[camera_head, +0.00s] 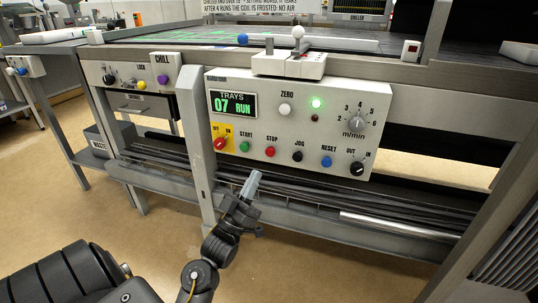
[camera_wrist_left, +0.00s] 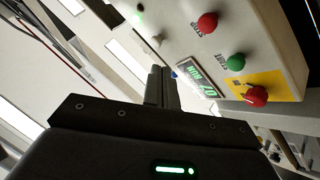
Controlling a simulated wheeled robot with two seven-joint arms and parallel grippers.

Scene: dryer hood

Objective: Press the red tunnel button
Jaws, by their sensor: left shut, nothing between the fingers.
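A white control panel (camera_head: 240,125) hangs at the front of the conveyor table. Its red round button (camera_head: 270,151), marked STOP, sits in the lower row between the green START button (camera_head: 244,147) and the black JOG button (camera_head: 297,157). The red button also shows in the left wrist view (camera_wrist_left: 207,22), at the upper right. No label in view reads tunnel. My left gripper (camera_head: 254,179) is shut and empty, below the panel's lower edge in the head view, apart from the red button. In the wrist view its fingers (camera_wrist_left: 162,85) point upward. My right gripper is not in view.
A red rotary knob on a yellow plate (camera_head: 220,144) sits left of START; a blue RESET button (camera_head: 326,161) is to the right. A small box with a red button (camera_head: 411,50) stands on the table edge. A grey post (camera_head: 196,140) stands left of the panel.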

